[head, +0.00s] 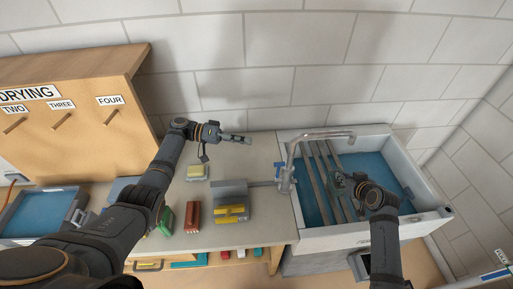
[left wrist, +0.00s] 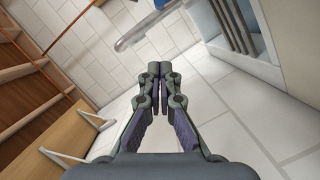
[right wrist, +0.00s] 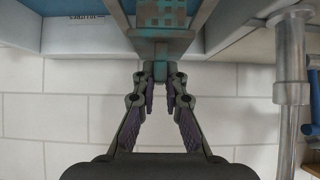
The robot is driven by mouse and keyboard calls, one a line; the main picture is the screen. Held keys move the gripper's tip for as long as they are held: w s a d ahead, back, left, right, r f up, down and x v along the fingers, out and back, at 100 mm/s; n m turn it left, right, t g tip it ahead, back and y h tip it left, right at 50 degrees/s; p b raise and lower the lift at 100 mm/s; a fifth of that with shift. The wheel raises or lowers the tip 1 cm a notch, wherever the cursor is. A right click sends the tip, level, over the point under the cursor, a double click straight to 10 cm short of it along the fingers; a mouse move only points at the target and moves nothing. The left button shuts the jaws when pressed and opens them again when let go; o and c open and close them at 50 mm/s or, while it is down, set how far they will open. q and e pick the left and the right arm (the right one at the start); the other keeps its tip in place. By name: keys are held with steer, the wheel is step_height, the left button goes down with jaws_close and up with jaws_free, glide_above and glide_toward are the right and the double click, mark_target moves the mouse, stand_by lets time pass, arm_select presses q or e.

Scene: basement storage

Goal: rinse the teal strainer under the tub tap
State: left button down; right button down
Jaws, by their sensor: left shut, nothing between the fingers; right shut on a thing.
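The teal strainer (right wrist: 165,42) shows in the right wrist view as a teal, rust-marked piece with a grid of holes. My right gripper (right wrist: 160,72) is shut on it, over the tub (head: 375,232) in the head view. There the strainer is mostly hidden by the gripper. The metal tap (head: 287,165) stands at the tub's left side, its spout reaching right, behind my right gripper. No running water can be made out. My left gripper (head: 248,140) is shut and empty above the counter's back, left of the tap; its closed fingers show in the left wrist view (left wrist: 160,70).
Blue water (head: 400,200) and grey slats lie in the tub. A wooden DRYING board (head: 90,85) with pegs stands at left.

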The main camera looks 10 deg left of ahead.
arm_select(q)
steer(key=s+d+f, duration=0.2)
steer(key=d+f, duration=0.1)
steer(key=d, duration=0.6)
steer(key=shift+d+f, duration=0.15)
steer(key=shift+d, duration=0.2)
steer(key=s+m, duration=0.1)
steer(key=s+d+m, duration=0.1)
steer(key=shift+s+t, duration=0.3)
steer(key=shift+w, duration=0.1)
